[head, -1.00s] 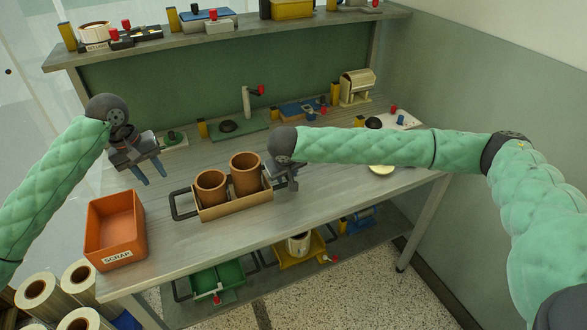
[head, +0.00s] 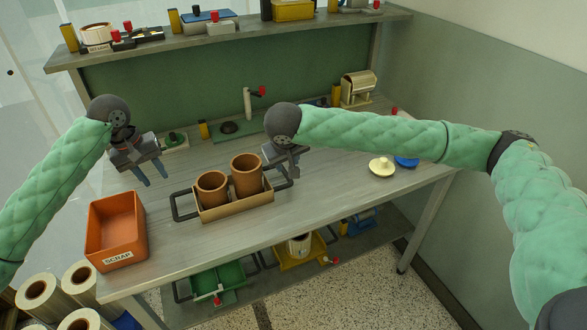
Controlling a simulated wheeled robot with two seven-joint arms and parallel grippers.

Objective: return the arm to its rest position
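My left gripper (head: 147,176) hangs over the left part of the workbench with its two blue-grey fingers apart and nothing between them. My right arm reaches in from the right, and my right gripper (head: 287,165) is just beside and above the right end of the tan tray (head: 236,208). Its fingers are small and partly overlapped in view, so I cannot tell whether they are open or touching the tray's dark handle. Two brown cylinders (head: 212,188) (head: 246,175) stand upright in the tray, which sits on the bench.
An orange SCRAP bin (head: 116,230) stands at the bench's front left. A cream disc (head: 381,166) and a blue disc (head: 406,161) lie at the right under my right arm. A shelf (head: 230,38) runs along the back. Green (head: 218,278) and yellow (head: 301,252) trays are below.

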